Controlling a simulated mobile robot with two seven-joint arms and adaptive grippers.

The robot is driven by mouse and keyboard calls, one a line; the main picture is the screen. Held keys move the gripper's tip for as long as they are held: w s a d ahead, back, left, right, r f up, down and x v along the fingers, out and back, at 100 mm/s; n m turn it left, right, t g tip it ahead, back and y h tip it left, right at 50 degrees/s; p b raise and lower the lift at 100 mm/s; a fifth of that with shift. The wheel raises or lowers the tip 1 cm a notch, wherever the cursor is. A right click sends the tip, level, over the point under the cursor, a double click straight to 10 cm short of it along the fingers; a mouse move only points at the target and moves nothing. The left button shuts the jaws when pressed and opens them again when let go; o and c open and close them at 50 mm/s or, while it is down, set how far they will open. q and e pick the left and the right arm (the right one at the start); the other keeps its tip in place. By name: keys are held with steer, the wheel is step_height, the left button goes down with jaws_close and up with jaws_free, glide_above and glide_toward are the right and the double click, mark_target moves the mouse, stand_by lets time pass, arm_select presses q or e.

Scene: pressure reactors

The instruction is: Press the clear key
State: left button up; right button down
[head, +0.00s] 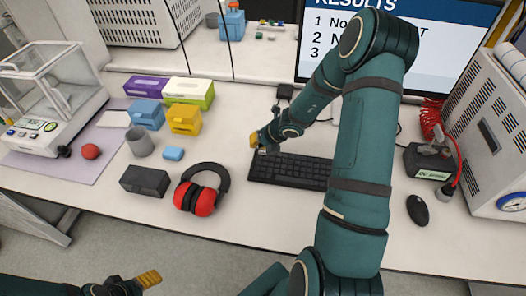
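A black keyboard (290,171) lies on the white bench, its right part passing behind my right arm. Its key labels are too small to read, so I cannot tell which key is the clear key. My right gripper (254,140) is at the keyboard's far left corner, with a yellow fingertip just above or against it. I cannot tell whether it touches a key. My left gripper (149,279) is low at the bottom left, away from the bench top, with a yellow tip showing. Neither gripper shows a held object. The finger gap is unclear on both.
Red earmuffs (202,190) lie left of the keyboard. A dark box (145,181), a grey cup (139,142) and coloured boxes (184,118) stand farther left. A screen headed "RESULTS" (430,45) stands behind. A mouse (417,210) lies right of my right arm.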

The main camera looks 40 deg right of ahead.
mark_target(259, 151)
steer(key=shift+f, duration=0.2)
stand_by(0.7)
steer(key=shift+f+b, duration=0.3)
steer(key=shift+b, duration=0.15)
steer(key=shift+f+b, duration=0.3)
steer(key=shift+b, duration=0.05)
stand_by(0.5)
steer(key=shift+r, duration=0.15)
steer(key=shift+r+p, duration=0.65)
steer(key=shift+p, duration=0.1)
step_height(259, 151, up, 5)
steer(key=p, duration=0.4)
steer(key=shift+p, duration=0.4)
